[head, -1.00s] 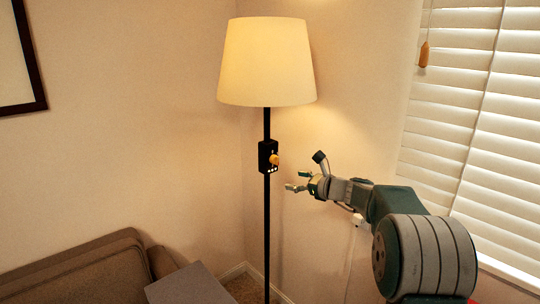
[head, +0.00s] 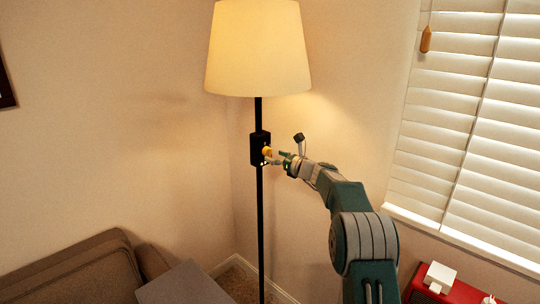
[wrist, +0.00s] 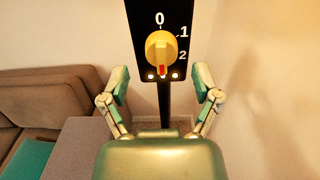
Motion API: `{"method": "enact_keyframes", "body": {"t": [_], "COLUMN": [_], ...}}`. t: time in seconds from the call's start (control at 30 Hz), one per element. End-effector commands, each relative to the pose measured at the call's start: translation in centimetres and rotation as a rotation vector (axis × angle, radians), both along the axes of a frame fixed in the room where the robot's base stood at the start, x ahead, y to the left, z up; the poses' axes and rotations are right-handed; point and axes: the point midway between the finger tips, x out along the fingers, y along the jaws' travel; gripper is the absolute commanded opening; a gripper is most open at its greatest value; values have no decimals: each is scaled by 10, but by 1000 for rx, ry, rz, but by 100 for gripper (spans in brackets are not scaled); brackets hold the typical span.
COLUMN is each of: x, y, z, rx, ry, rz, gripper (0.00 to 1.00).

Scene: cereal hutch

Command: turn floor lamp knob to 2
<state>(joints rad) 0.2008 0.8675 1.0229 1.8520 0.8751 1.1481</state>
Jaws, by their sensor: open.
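The floor lamp (head: 258,50) is lit, with a cream shade on a black pole. Its black control box (head: 257,148) carries a yellow knob (head: 267,151). In the wrist view the knob (wrist: 160,48) shows its red mark at the bottom, pointing down. The numeral 0 is above it, 1 at upper right and 2 (wrist: 183,55) at lower right. My gripper (head: 276,158) is open, just right of the box in the head view. In the wrist view its fingers (wrist: 160,82) are spread either side, below the knob; contact is not visible.
A brown sofa (head: 80,270) and a grey surface (head: 185,287) stand at lower left. A window with white blinds (head: 470,130) is at right. A red surface (head: 460,292) with a white box (head: 440,277) is at lower right. Walls meet behind the lamp.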

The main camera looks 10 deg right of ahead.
Motion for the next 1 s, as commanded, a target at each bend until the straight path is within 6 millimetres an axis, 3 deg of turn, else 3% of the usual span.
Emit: {"method": "enact_keyframes", "body": {"t": [0.23, 0.6, 0.7, 0.8, 1.0], "x": [18, 21, 21, 22, 22], "y": [13, 15, 15, 15, 15], "z": [0, 0, 0, 0, 0], "rx": [-1, 0, 0, 0, -2], "ry": [-1, 0, 0, 0, -1], "rz": [0, 0, 0, -1, -1], "gripper": [80, 80, 36, 0, 0]}}
